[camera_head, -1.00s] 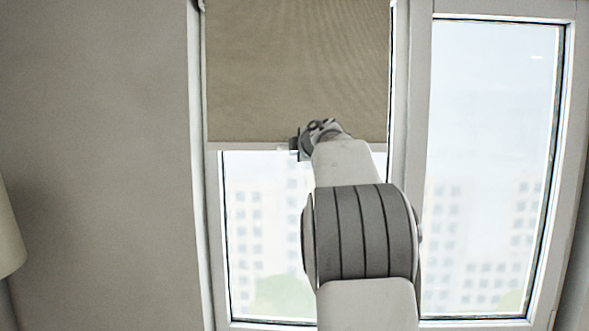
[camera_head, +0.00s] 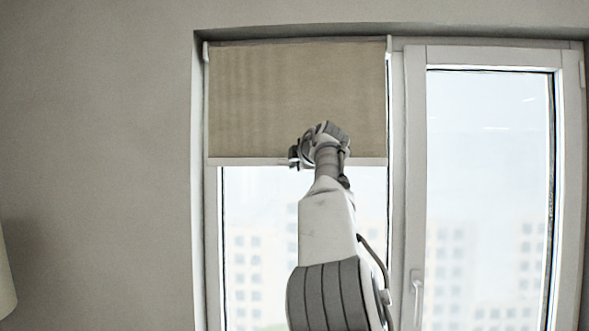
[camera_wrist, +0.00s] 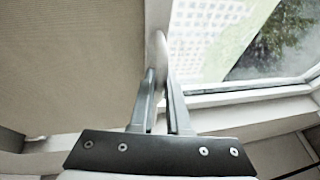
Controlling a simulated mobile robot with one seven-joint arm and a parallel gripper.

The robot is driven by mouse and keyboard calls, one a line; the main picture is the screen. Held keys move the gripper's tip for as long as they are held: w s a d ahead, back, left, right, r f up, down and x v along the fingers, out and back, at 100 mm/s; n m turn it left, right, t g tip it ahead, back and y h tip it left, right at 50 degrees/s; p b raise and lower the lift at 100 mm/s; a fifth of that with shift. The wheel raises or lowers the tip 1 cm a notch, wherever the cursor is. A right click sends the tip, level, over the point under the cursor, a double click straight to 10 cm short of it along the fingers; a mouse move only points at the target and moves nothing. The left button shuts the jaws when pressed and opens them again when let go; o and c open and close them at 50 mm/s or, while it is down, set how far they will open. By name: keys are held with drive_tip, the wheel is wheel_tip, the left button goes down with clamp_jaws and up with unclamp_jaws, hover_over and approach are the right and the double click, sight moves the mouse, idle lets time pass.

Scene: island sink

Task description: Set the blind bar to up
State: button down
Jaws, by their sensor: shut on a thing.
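The beige roller blind (camera_head: 290,95) hangs over the upper part of the left window pane. Its pale blind bar (camera_head: 240,161) runs level along the bottom edge of the fabric. My gripper (camera_head: 294,156) is at the middle of the bar, shut on it. The arm reaches up from below and hides part of the bar to the right of the gripper. In the wrist view my gripper's fingers (camera_wrist: 160,82) close around the pale bar (camera_wrist: 157,15), with the blind fabric (camera_wrist: 70,60) to the left and glass to the right.
The right window pane (camera_head: 485,190) is uncovered, with a handle (camera_head: 417,290) low on its frame. A plain wall (camera_head: 95,150) is on the left, with a pale rounded object (camera_head: 5,285) at the edge. Glass lies behind the bar.

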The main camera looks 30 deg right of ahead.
idle(0.4)
drive_tip(key=c, duration=0.9)
unclamp_jaws()
drive_tip(key=b+v, duration=0.5)
drive_tip(key=v, duration=1.2)
drive_tip(key=shift+s+a+r+b, duration=0.1)
drive_tip(key=shift+s+r+b, duration=0.05)
drive_tip(key=shift+b, duration=0.2)
